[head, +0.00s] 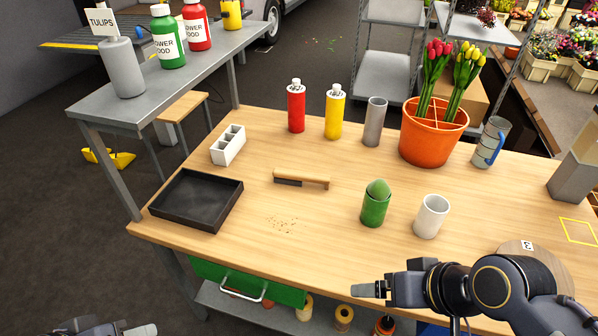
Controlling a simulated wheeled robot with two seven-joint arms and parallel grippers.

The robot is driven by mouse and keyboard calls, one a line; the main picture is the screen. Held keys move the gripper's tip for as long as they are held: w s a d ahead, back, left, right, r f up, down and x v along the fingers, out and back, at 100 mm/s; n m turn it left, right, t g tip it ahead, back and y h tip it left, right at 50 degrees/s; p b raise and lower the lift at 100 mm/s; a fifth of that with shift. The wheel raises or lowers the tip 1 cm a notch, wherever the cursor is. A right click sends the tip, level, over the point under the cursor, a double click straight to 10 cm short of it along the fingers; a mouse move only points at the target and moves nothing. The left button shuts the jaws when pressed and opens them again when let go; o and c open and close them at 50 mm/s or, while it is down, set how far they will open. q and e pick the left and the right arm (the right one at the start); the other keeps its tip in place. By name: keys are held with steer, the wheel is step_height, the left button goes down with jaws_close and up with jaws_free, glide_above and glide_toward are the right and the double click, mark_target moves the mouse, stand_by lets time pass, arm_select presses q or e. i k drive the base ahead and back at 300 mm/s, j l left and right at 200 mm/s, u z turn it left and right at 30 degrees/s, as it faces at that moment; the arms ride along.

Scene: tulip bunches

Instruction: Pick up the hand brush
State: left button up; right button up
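The hand brush (315,180) lies on the wooden table, near its middle. My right gripper (366,290) is over the table's front edge, pointing left, apart from the brush and nearer to me. Its fingers show side-on, so I cannot tell whether they are open. My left gripper (142,330) is only partly in view at the bottom left edge, off the table. Its opening cannot be made out.
Brown crumbs (282,225) lie in front of the brush. A black tray (190,226) and white divided holder (228,145) are left of it. A green cup (375,208) and white cup (431,216) stand right. Bottles and an orange tulip pot (432,146) stand behind.

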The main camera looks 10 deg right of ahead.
mark_target(282, 177)
steer(key=i+j, duration=0.95)
steer(key=j, duration=0.25)
